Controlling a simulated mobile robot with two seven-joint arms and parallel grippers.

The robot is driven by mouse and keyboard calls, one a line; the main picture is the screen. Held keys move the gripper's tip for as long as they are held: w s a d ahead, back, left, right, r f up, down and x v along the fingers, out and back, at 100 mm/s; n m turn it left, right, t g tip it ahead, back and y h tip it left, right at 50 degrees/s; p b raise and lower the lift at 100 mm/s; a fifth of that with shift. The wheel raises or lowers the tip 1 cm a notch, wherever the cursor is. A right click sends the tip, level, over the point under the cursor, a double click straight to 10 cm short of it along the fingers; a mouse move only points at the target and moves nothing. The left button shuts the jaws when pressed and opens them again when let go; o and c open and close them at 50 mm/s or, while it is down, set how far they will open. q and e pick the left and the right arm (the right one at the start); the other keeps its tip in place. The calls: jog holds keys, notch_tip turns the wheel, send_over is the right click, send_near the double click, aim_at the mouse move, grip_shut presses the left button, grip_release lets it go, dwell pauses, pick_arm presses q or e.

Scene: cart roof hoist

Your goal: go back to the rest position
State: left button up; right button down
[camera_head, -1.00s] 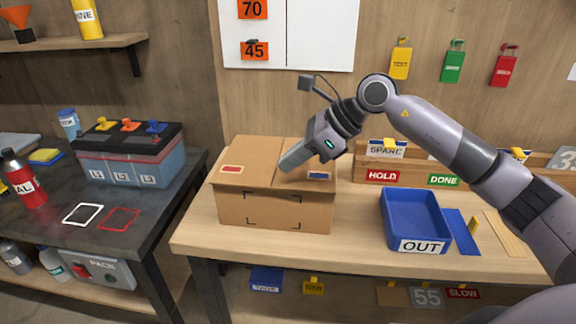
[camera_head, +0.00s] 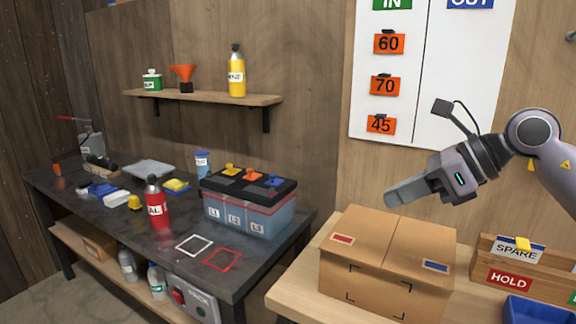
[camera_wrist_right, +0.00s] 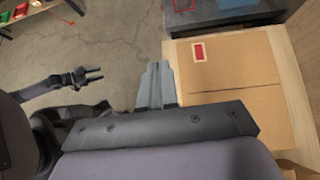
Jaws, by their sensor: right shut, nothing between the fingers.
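My right gripper (camera_head: 392,199) is shut and empty in the head view. It is up above the closed cardboard box (camera_head: 365,285), apart from it, with its fingers pointing left. In the right wrist view its shut grey fingers (camera_wrist_right: 156,72) show beside the box's lid (camera_wrist_right: 230,65), with floor behind them. My left gripper (camera_wrist_right: 95,74) seems to show at the left of the right wrist view, small and dark, over the floor. Whether its fingers are apart is too small to tell. It is not in the head view.
The box stands on a wooden bench (camera_head: 290,292). A dark bench (camera_head: 120,235) to the left holds a battery (camera_head: 250,215) and a red bottle (camera_head: 156,208). A wall shelf (camera_head: 200,97) is above. A blue tray (camera_head: 535,312) and wooden rack (camera_head: 480,270) stand right of the box.

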jog(key=s+a+r+m+t+y, duration=0.2)
jog(key=s+a+m+t+y, duration=0.2)
jog(key=a+m+y, duration=0.55)
jog(key=s+d+f+m+t+h, duration=0.1)
jog(key=d+f+m+t+h, duration=0.35)
jog(key=f+m+h, duration=0.75)
jog(key=d+f+m+t+h, duration=0.4)
jog(key=d+f+m+h, duration=0.25)
jog(key=m, duration=1.05)
jog(key=s+f+m+g, duration=0.3)
jog(key=s+f+g, duration=0.5)
jog(key=s, duration=0.4)
jog(key=s+f+m+g, duration=0.4)
jog(key=s+f+g, duration=0.2)
jog(key=s+f, duration=0.55)
jog(key=w+a+f+t+y, duration=0.2)
jog(key=w+f+t, duration=0.3)
jog(key=f+t, duration=0.2)
jog(key=shift+w+a+f, duration=0.4)
jog(key=shift+f, duration=0.1)
